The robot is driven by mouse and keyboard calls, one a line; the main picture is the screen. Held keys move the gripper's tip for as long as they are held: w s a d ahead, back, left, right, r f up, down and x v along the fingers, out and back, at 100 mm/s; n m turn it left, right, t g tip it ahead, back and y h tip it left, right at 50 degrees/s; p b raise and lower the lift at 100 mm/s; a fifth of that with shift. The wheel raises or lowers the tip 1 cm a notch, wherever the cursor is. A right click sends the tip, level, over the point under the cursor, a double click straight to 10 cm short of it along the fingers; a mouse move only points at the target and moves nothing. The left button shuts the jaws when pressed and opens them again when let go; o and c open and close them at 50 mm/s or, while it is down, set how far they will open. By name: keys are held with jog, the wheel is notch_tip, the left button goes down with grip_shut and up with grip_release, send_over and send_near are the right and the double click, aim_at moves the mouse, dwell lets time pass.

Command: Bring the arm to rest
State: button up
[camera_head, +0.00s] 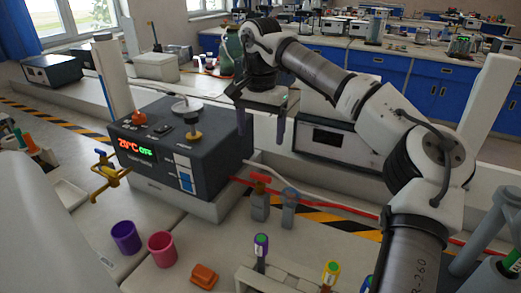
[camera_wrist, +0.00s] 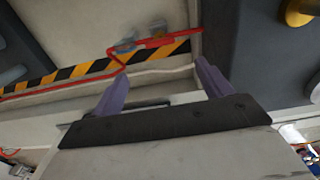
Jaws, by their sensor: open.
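My gripper (camera_head: 262,130) is up in the air in the head view, beside the right side of the dark control box (camera_head: 165,165). Its two fingers point down and stand wide apart with nothing between them. My arm reaches in from the lower right, bends at the elbow and comes down to the gripper. In the wrist view my gripper (camera_wrist: 162,70) shows two purple-grey fingers, spread and empty.
The control box shows a lit display. A purple cup (camera_head: 126,237) and a pink cup (camera_head: 162,248) stand on the front bench, near an orange block (camera_head: 204,276). Red and blue valves (camera_head: 260,195) stand below the gripper. A rack with capped tubes (camera_head: 261,252) is at the front.

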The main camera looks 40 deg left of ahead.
jog(key=shift+r, duration=0.8)
